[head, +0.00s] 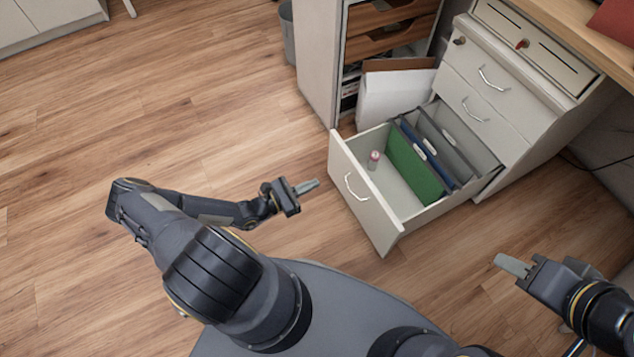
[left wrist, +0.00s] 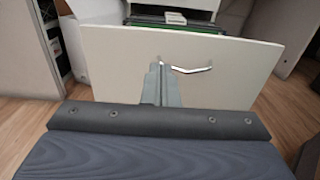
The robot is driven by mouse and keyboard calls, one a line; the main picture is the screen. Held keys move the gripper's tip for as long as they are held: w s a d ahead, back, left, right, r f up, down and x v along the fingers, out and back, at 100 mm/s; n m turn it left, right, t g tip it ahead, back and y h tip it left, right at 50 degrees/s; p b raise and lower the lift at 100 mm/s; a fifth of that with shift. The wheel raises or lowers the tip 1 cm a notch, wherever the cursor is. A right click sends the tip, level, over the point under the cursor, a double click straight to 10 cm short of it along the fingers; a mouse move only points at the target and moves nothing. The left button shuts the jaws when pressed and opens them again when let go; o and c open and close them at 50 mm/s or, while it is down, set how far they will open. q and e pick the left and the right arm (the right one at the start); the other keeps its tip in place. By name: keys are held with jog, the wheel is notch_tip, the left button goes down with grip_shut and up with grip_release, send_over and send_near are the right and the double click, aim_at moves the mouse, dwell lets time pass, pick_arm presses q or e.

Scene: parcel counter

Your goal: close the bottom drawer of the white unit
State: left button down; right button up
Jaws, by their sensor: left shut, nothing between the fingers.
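The white unit (head: 515,95) stands at the upper right with its bottom drawer (head: 366,199) pulled far out. The drawer holds green, blue and grey hanging folders and a small bottle (head: 374,160). Its front has a curved metal handle, and the front also fills much of the left wrist view (left wrist: 215,78). My left gripper (head: 309,186) is shut and empty, a short way left of the drawer front and pointing at it. In the left wrist view its fingers (left wrist: 160,78) overlap the front beside the handle; contact cannot be told. My right gripper (head: 503,262) is at the lower right, apart from the drawer; its fingers look together.
An open shelf cabinet (head: 318,60) with wooden trays stands left of the unit. A white box (head: 392,97) sits between it and the drawer. A grey bin (head: 287,30) is behind. The wooden floor (head: 200,110) to the left is clear.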

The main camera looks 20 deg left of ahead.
pick_arm(q)
jog(key=b, duration=0.3)
send_near(353, 166)
jog(key=x, duration=0.5)
jog(key=shift+w+d+f, duration=0.1)
jog(key=shift+w+f, duration=0.05)
jog(key=shift+f, duration=0.05)
jog(key=shift+w+d+r, duration=0.1)
jog(key=shift+w+d, duration=0.35)
jog(key=shift+w, duration=0.15)
